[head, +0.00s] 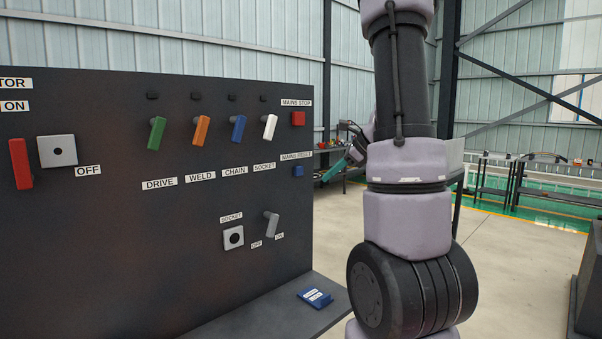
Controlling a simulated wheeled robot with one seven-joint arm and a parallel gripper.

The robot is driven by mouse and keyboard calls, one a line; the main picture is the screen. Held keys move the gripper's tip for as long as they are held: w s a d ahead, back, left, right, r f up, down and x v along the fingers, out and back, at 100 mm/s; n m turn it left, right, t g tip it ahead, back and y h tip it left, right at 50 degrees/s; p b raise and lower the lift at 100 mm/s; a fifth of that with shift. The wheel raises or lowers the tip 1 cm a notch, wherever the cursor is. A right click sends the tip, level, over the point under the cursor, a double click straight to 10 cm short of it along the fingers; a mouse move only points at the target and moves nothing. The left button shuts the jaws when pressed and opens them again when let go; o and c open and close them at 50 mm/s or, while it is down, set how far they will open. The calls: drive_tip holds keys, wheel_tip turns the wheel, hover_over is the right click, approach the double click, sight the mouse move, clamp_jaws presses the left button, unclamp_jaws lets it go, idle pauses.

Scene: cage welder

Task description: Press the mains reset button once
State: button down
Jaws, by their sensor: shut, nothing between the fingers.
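My gripper (328,177) shows as teal fingers pointing down-left, just right of the panel's edge in the picture. It is shut and empty, with a visible gap to the blue button. My own arm hides part of the wrist; the depth between fingertips and button is hard to judge.
Green, orange, blue and white levers (200,130) stand in a row left of the buttons. Below are a socket (233,237) and a grey lever (271,224). A blue labelled block (315,298) lies on the ledge (270,312). Open floor (515,270) lies to the right.

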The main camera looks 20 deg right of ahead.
approach(299, 175)
drive_tip(key=shift+s+f+x, duration=0.15)
drive_tip(key=shift+x, duration=0.7)
drive_tip(key=shift+s+f+x, duration=0.1)
drive_tip(key=shift+s+x, duration=0.05)
drive_tip(key=shift+x, duration=0.75)
drive_tip(key=shift+s+f+x, duration=0.15)
drive_tip(key=shift+x, duration=0.7)
drive_tip(key=shift+w+a, duration=0.1)
drive_tip(key=shift+w+a, duration=0.1)
drive_tip(key=shift+w, duration=0.15)
drive_tip(key=shift+w+a, duration=0.15)
drive_tip(key=shift+w, duration=0.35)
idle(0.5)
drive_tip(key=shift+s, duration=0.1)
drive_tip(key=shift+s+d, duration=0.3)
drive_tip(key=shift+s, duration=0.5)
drive_tip(key=shift+s, duration=0.1)
drive_tip(key=s, duration=0.1)
drive_tip(key=s+d, duration=0.1)
drive_tip(key=s, duration=0.2)
drive_tip(key=shift+s+d, duration=0.25)
drive_tip(key=shift+d, duration=0.1)
